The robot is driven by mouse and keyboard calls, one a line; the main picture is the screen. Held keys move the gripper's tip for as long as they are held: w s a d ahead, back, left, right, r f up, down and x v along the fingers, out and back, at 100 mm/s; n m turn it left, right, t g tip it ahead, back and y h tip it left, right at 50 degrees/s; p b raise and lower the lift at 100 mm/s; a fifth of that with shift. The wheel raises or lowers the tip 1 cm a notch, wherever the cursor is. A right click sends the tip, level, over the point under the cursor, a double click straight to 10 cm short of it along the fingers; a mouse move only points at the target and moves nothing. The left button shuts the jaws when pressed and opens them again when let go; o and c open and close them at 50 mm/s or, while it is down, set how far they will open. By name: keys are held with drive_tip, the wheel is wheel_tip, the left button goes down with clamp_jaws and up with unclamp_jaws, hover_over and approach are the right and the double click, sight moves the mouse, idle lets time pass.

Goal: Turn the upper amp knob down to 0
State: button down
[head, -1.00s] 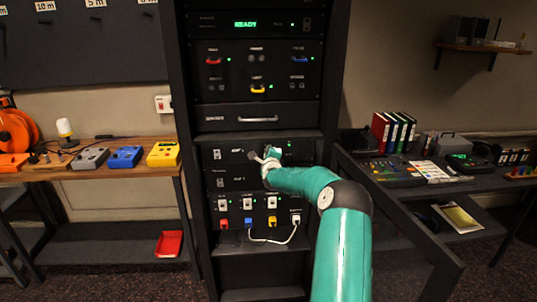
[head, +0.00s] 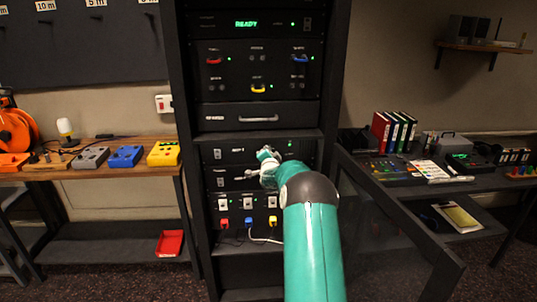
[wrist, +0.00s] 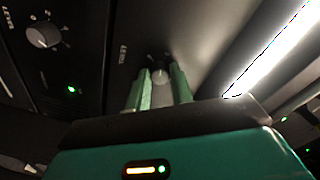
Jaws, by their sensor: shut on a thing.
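The upper amp (head: 238,150) is a black panel in the rack with a green light on its right. My gripper (head: 266,154) is at the middle of this panel and hides its knob in the head view. In the wrist view the grey upper amp knob (wrist: 160,76) sits between the two green fingers of my gripper (wrist: 160,90), which are shut on it. Its pointer is too small to read. The lower amp knob (wrist: 42,36) shows to the left in the wrist view, clear of the fingers.
The lower amp (head: 235,180) sits just below, partly behind my arm. A drawer with a handle (head: 258,119) is above. Switches (head: 247,202) and coloured plugs with a white cable (head: 262,239) are below. A bright strip (wrist: 268,48) lies right of the fingers.

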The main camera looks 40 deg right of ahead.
drive_tip(key=shift+f+n, duration=0.1)
drive_tip(key=shift+n, duration=4.3)
drive_tip(key=c, duration=1.2)
unclamp_jaws()
drive_tip(key=shift+c, duration=0.2)
drive_tip(key=v, duration=1.3)
drive_tip(key=shift+s+a+f, duration=0.25)
drive_tip(key=shift+a, duration=0.05)
